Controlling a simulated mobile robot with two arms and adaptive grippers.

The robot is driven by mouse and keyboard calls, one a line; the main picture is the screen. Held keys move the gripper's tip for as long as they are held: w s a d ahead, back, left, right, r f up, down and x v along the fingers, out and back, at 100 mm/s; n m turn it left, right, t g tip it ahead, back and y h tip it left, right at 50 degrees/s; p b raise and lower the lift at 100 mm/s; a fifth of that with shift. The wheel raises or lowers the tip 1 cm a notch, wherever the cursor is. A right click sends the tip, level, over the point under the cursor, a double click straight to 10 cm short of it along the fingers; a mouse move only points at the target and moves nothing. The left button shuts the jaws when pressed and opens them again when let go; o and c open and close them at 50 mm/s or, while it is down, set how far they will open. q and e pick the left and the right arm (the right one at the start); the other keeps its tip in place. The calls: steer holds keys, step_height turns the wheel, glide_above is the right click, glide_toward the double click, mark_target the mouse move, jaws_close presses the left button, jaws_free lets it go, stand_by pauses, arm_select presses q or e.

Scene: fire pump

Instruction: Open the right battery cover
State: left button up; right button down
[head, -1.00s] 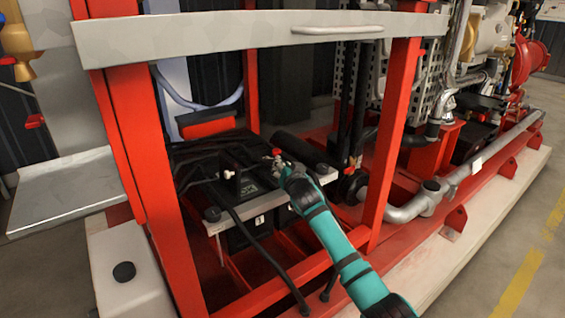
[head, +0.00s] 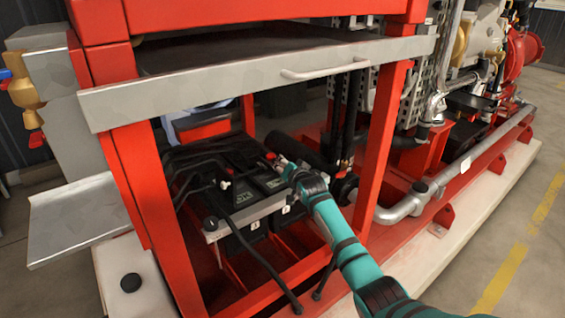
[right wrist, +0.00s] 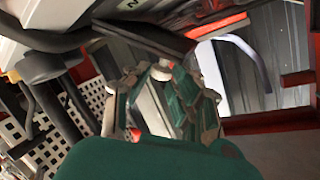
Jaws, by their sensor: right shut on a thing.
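Two black batteries sit side by side low inside the red frame in the head view, the left battery (head: 243,197) and the right battery (head: 272,184). A silver bar (head: 250,214) runs across their front. My right gripper (head: 280,164) reaches in from the lower right and is shut at the right battery's top, on a small part with a red tip (head: 270,156), which looks like the right battery cover. The fingers mostly hide it. In the right wrist view the fingers (right wrist: 165,75) are close together around a pale, red-tipped piece. My left gripper is not in view.
A red post (head: 375,150) stands right of my arm and another red post (head: 165,210) stands left of the batteries. A grey panel with a handle (head: 325,68) crosses above the opening. Black cables (head: 255,255) hang in front of the left battery.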

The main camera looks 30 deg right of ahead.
steer(key=shift+d+r+m+y+p, duration=0.35)
steer(key=shift+d+m+p, duration=0.2)
steer(key=shift+p, duration=0.2)
steer(key=shift+w+d+r+g, duration=0.1)
steer(key=shift+d+g, duration=0.1)
steer(key=shift+g, duration=0.1)
steer(key=shift+d+r+m+y+p, duration=0.15)
steer(key=shift+d+m+y+p, duration=0.25)
steer(key=shift+d+m, duration=0.25)
steer(key=shift+w+d+m+y, duration=0.15)
steer(key=shift+d+m+y, duration=0.1)
steer(key=shift+d+m, duration=0.3)
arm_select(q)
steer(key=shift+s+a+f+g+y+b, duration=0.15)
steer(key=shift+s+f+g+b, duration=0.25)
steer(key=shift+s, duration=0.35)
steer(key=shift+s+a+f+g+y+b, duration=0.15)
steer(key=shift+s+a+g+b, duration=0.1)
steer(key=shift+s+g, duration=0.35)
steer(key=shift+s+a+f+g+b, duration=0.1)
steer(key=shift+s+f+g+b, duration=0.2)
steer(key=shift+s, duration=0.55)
arm_select(e)
steer(key=shift+w+d+m+g+y, duration=0.15)
steer(key=shift+d+m+y, duration=0.25)
steer(key=shift+d+m, duration=0.2)
steer(key=shift+w+d+m+g+y, duration=0.15)
steer(key=shift+d+m+y, duration=0.3)
steer(key=shift+d, duration=0.25)
steer(key=shift+s, duration=0.1)
